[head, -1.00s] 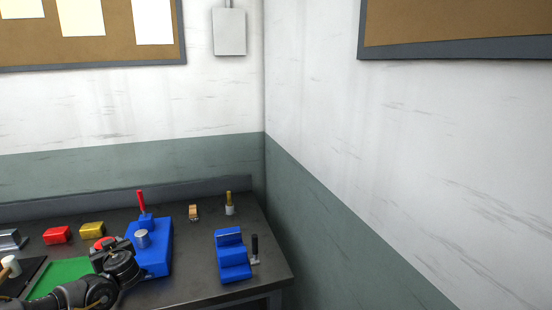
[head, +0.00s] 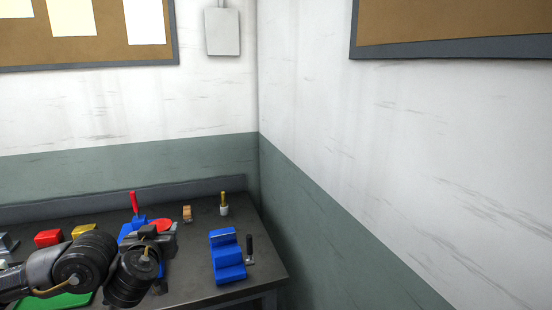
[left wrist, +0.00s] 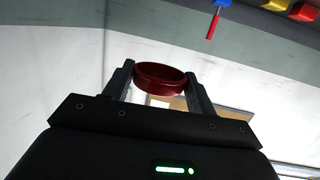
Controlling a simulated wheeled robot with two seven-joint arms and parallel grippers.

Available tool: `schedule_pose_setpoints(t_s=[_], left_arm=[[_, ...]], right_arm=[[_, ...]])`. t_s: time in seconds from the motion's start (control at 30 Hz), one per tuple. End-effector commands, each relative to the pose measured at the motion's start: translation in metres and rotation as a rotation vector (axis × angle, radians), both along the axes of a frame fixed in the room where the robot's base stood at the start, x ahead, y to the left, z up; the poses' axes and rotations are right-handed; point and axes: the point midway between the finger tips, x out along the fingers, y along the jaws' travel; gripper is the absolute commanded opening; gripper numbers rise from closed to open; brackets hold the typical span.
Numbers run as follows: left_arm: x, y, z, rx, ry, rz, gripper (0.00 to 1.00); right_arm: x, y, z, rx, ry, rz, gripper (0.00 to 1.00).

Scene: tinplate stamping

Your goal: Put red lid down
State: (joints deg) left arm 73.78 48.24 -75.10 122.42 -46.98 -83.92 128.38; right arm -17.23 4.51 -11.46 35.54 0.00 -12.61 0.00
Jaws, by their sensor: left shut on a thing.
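The red lid (left wrist: 160,78) is a round, shallow disc, clamped between the two fingers of my left gripper (left wrist: 160,88) in the left wrist view. In the head view the lid (head: 162,225) shows as a red disc just beyond my left gripper (head: 165,233), above the workbench. Behind and below it is a blue press (head: 127,230) with a red handle (head: 134,202). My left arm hides most of the press, so I cannot tell whether the lid touches it. My right gripper is not in view.
A blue block fixture (head: 227,258) with a black lever stands at the right of the bench (head: 205,285). A wooden stamp (head: 187,214) and a brass-handled tool (head: 224,205) stand at the back. Red (head: 48,238) and yellow (head: 84,230) blocks and a green mat (head: 66,300) are left.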

Motion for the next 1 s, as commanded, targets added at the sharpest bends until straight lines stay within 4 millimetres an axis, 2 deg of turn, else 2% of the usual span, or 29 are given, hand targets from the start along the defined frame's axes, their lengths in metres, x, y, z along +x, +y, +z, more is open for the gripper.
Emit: schedule_pose_setpoints(t_s=[0.2, 0.7, 0.73, 0.8, 1.0], left_arm=[[-0.02, -0.025, 0.001, -0.006, 0.009, -0.065, 0.32], [-0.072, -0.071, 0.018, -0.007, 0.003, -0.21, 0.31], [-0.071, -0.071, 0.002, -0.002, 0.003, -0.209, 0.31], [-0.07, -0.07, -0.017, 0.002, 0.002, -0.208, 0.31], [-0.07, -0.07, -0.057, 0.003, 0.001, -0.208, 0.31]], right_arm=[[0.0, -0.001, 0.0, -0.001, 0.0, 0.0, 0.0], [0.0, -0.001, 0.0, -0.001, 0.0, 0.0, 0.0], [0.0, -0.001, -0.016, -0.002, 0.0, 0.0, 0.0], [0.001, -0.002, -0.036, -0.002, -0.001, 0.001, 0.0], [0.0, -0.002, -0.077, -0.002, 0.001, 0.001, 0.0]])
